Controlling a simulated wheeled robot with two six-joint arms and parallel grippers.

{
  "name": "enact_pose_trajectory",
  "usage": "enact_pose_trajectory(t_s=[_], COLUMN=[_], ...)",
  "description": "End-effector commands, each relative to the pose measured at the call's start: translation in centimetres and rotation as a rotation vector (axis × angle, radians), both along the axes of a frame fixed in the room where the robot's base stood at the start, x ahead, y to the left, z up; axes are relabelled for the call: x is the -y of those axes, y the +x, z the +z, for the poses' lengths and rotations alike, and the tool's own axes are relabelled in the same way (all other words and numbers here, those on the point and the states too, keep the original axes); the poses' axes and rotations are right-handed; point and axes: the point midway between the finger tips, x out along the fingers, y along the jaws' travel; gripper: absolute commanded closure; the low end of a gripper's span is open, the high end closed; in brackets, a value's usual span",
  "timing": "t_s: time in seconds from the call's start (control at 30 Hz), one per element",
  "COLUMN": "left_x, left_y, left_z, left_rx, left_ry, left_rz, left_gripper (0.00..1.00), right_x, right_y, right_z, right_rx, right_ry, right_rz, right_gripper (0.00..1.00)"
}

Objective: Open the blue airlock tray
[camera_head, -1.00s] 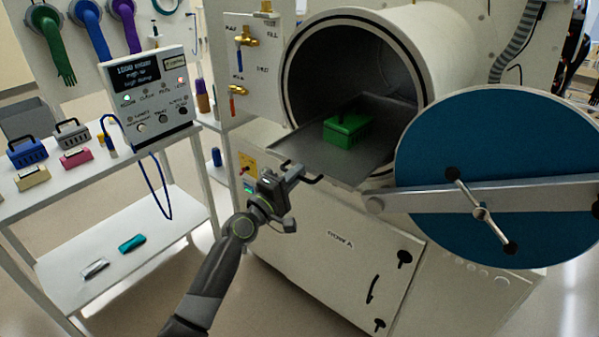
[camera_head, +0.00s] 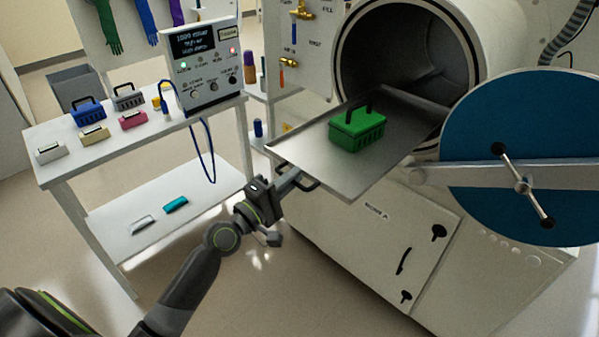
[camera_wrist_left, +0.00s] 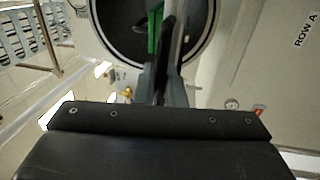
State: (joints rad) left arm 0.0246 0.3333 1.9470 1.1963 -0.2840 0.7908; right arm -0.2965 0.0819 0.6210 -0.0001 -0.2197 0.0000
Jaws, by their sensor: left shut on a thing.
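The airlock's round blue door (camera_head: 500,130) is swung open to the right of the white cylindrical chamber (camera_head: 345,40). A flat grey metal tray (camera_head: 350,178) sticks well out of the chamber mouth, its inner end still inside. A green lidded box (camera_head: 358,130) with a dark handle sits on it. My left gripper (camera_head: 293,180) is shut on the dark tray handle (camera_head: 309,185) at the tray's front edge. In the left wrist view the fingers (camera_wrist_left: 168,85) point at the chamber opening, with a strip of green box visible; they hide most of the tray. My right gripper is out of view.
A white shelf cart (camera_head: 75,155) stands left, holding small coloured boxes and a control panel (camera_head: 205,65) with a hanging blue cable. The cabinet (camera_head: 385,240) below the chamber is closed. Open floor (camera_head: 270,290) lies in front.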

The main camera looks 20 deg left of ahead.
Motion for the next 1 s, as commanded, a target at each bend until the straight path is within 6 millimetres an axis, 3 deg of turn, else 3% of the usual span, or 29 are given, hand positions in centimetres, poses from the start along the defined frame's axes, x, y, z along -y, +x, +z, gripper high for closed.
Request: enact_pose_trajectory(t_s=[0.43, 0.47, 0.57, 0.87, 1.0], left_x=[-0.2, -0.2, -0.1, -0.2, -0.6], left_y=[-0.4, -0.4, -0.4, -0.4, -1.5], left_z=[-0.2, -0.2, -0.2, -0.1, -0.5], left_rx=[-0.005, -0.005, -0.004, -0.001, -0.002], left_ry=[0.001, 0.001, 0.001, 0.000, 0.001], left_rz=[-0.001, -0.001, 0.000, 0.000, 0.001], left_gripper=[1.00, 0.88, 0.75, 0.75, 0.75], right_x=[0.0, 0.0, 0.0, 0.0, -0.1], right_y=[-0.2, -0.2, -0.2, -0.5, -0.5], right_z=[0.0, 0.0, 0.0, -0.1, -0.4], right_rx=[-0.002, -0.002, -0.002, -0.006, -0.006], right_ry=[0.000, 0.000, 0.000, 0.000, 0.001], right_rz=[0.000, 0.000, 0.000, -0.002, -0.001], right_gripper=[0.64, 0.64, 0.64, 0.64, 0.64])
